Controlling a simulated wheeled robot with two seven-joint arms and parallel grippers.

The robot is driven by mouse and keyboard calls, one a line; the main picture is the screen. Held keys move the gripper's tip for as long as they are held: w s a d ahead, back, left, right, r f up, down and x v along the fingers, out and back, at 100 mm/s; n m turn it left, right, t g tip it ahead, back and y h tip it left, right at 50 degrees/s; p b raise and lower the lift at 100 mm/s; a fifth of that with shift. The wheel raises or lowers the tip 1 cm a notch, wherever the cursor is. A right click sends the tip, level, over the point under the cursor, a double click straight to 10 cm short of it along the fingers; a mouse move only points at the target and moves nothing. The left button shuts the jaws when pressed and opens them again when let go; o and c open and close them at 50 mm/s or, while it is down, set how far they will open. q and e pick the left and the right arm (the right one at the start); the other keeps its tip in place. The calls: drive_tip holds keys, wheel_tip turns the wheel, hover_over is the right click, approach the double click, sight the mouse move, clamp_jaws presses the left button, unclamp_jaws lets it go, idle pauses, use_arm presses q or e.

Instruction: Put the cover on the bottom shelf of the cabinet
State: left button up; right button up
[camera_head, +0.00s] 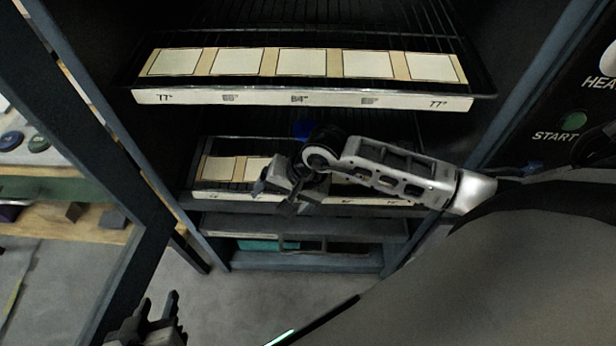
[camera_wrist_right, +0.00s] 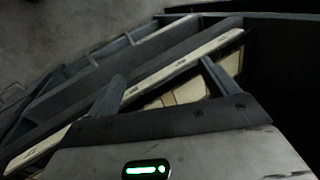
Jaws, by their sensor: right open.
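The open cabinet (camera_head: 212,246) stands in front of me, with wire shelves stacked inside. Its upper shelf (camera_head: 300,98) and a lower shelf (camera_head: 215,196) have pale labelled front strips. My right gripper (camera_head: 272,197) is open at the lower shelf's front edge. My left gripper (camera_head: 158,300) is low at the left, outside the cabinet, fingers apart and empty.
Below the lower shelf is a plain dark ledge (camera_head: 300,228), with a teal thing (camera_head: 258,244) underneath it. A dark door frame (camera_head: 115,165) stands at the left, with a cluttered side bench (camera_head: 60,232) beyond. A START button panel (camera_head: 571,120) is at the right.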

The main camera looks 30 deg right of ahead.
drive_tip(key=s+a+r+m+y, duration=0.4)
drive_tip(key=a+r+m+y, duration=0.2)
drive_tip(key=a+m+y, duration=0.45)
wheel_tip(320, 180, up, 8)
drive_tip(key=w+a+m+t, duration=0.1)
drive_tip(key=a+m+t, duration=0.1)
drive_tip(key=m+t, duration=0.8)
drive_tip(key=w+d+f+m+t+h, duration=0.2)
drive_tip(key=d+m+h, duration=0.45)
drive_tip(key=m, duration=1.45)
drive_tip(key=s+d+f+m+g+h, duration=0.2)
drive_tip(key=s+d+f+m, duration=0.1)
drive_tip(key=m, duration=0.7)
drive_tip(key=s+d+f+m+g+h, duration=0.2)
drive_tip(key=s+f+m, duration=0.3)
drive_tip(key=f+m, duration=0.3)
drive_tip(key=shift+d+m+g+h, duration=0.3)
drive_tip(key=shift+d+m, duration=0.1)
drive_tip(key=shift+m, duration=0.65)
drive_tip(key=shift+s, duration=0.1)
